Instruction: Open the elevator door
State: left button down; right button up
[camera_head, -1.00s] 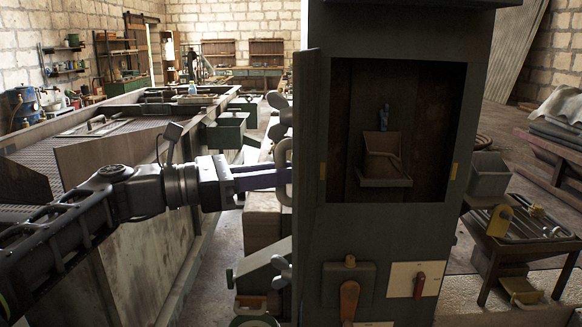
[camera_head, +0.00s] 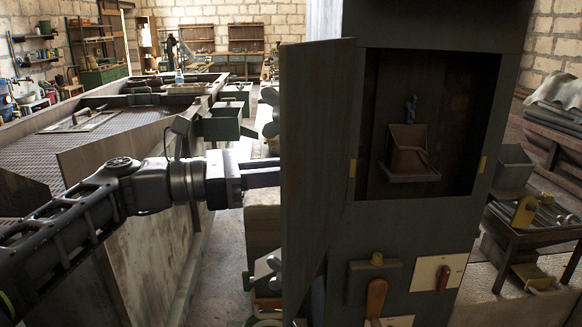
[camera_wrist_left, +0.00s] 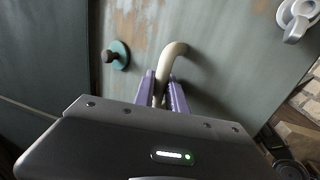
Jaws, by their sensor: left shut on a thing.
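The elevator door (camera_head: 318,150) is a dark panel hinged on the left side of a tall dark cabinet (camera_head: 400,225). It stands swung open toward me, and the cabinet's recess is exposed. In the left wrist view, a pale curved handle (camera_wrist_left: 174,58) rises from the greenish worn door face (camera_wrist_left: 215,35). My left gripper (camera_wrist_left: 164,92) has its purple fingers closed around this handle. In the head view the left gripper (camera_head: 262,176) reaches behind the door, and its fingertips and the handle are hidden there. My right gripper is in neither view.
Inside the recess (camera_head: 440,110) a small bucket (camera_head: 408,155) hangs with a blue piece above it. Below are an orange lever (camera_head: 376,297) and a red switch (camera_head: 443,278). A metal-sided bench (camera_head: 130,245) stands left of the door, close to my left arm.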

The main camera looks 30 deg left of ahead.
pick_arm(q)
jog(key=c, duration=1.4)
grip_release()
jog(key=shift+w, duration=0.15)
jog(key=shift+o, duration=0.2)
jog(key=v, duration=0.8)
jog(key=shift+b, duration=0.35)
